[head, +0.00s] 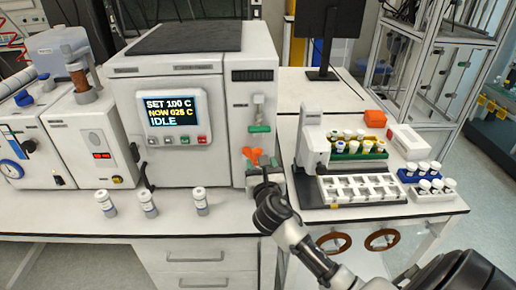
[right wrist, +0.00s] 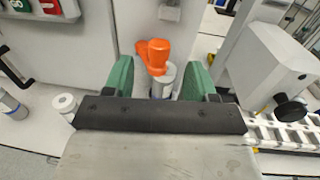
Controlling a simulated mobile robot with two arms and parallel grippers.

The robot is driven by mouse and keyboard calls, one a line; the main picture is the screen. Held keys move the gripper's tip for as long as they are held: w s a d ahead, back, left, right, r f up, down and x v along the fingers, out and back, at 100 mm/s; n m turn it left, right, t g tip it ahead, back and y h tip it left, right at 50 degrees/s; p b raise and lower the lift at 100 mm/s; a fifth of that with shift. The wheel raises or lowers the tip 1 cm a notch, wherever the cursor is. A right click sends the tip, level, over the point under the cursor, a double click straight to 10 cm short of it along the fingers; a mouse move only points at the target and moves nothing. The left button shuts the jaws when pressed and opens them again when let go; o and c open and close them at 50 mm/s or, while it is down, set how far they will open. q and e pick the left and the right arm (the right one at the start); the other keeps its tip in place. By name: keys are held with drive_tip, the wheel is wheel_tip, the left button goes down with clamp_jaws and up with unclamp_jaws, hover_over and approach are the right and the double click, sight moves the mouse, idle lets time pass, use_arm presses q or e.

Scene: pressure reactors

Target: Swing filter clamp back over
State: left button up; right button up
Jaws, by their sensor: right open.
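The orange filter clamp (head: 256,156) is at the lower front of the tall right-hand column of the oven-like unit. In the right wrist view the orange clamp (right wrist: 154,54) sits over a grey cylinder (right wrist: 163,79), ahead of the green finger pads. My right gripper (right wrist: 159,80) is open, with one pad on each side of the cylinder and gaps visible between. In the head view my right gripper (head: 266,188) is just below the clamp and hides part of its base. My left gripper is not in view.
Several white-capped vials (head: 148,204) stand on the bench left of the gripper. On the right are a white rack (head: 333,198), a green vial tray (head: 340,156) and a white device (head: 312,140). The unit's screen (head: 168,112) reads IDLE.

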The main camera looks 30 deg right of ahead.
sight(258, 154)
drive_tip(key=x, duration=0.7)
drive_tip(key=shift+p, duration=0.35)
drive_tip(key=shift+c, duration=0.3)
clamp_jaws()
